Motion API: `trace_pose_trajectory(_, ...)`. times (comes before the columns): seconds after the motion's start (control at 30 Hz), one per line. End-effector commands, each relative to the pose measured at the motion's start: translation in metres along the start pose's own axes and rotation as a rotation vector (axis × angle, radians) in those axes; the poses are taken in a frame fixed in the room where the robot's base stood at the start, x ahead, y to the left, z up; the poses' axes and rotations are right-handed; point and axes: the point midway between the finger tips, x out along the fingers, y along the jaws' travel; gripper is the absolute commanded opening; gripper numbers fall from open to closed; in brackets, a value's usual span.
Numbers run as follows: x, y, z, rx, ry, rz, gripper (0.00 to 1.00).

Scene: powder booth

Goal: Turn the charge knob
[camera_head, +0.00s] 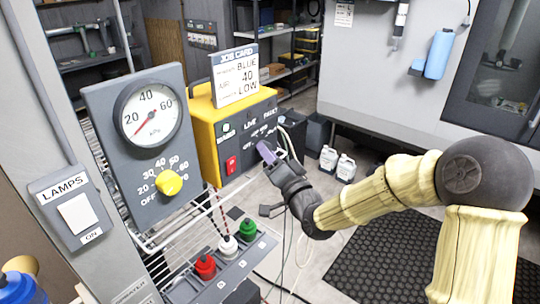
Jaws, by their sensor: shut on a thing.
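The yellow powder unit (203,140) stands in the middle left, with a dark front panel (232,135) marked LIVE, FAULT and OFF. A red rocker switch (231,165) is at the panel's lower left. My gripper (266,151) reaches in from the right against the panel's right part, below the small scale lettering. It is shut on the charge knob there. The fingers hide the knob, so its setting cannot be read. A job card (236,75) on top of the unit reads BLUE, 40, LOW.
A grey panel at left carries a kPa gauge (148,113) and a yellow air knob (169,183). A LAMPS switch (77,214) is nearer. Red (205,267), white (228,245) and green (247,229) capped items stand in a rack below. White bottles (345,168) stand on the floor behind.

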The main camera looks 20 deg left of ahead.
Motion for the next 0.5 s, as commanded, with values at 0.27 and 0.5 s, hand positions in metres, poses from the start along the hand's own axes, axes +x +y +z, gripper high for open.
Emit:
trace_pose_trajectory(0.27, -0.0004, -0.0008, -0.0006, 0.099, -0.007, 0.044, 0.14)
trace_pose_trajectory(0.5, -0.0006, -0.0001, -0.0004, 0.114, -0.009, 0.052, 0.14)
